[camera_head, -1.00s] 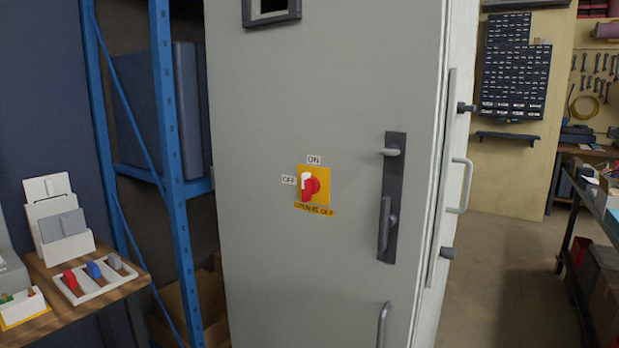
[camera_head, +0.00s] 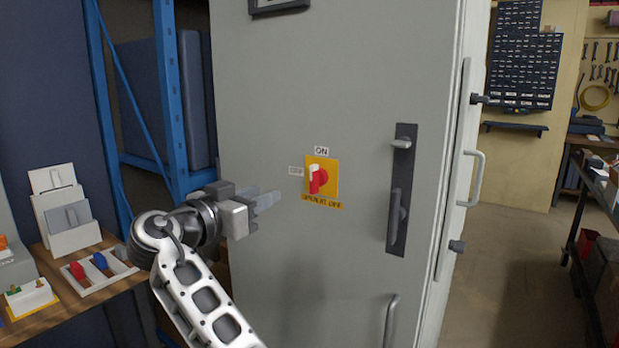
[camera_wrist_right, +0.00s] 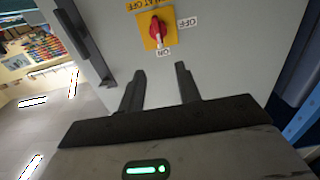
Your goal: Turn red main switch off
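The red main switch (camera_head: 319,181) sits on a yellow plate on the front of the grey cabinet (camera_head: 290,90). Its handle stands about upright, with its white tip toward the ON label (camera_head: 321,151) above. The OFF label (camera_head: 296,171) is to the left of the plate. My right gripper (camera_head: 270,200) is left of the switch and slightly lower, apart from it. In the right wrist view the two fingers (camera_wrist_right: 159,70) are spread with nothing between them, and the switch (camera_wrist_right: 156,32) shows beyond them. My left gripper is not in view.
A dark door handle (camera_head: 401,190) is right of the switch, with a grey bar handle (camera_head: 388,325) lower down. A blue shelf frame (camera_head: 167,90) stands left of the cabinet. A wooden table (camera_head: 75,305) with trays is at the lower left.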

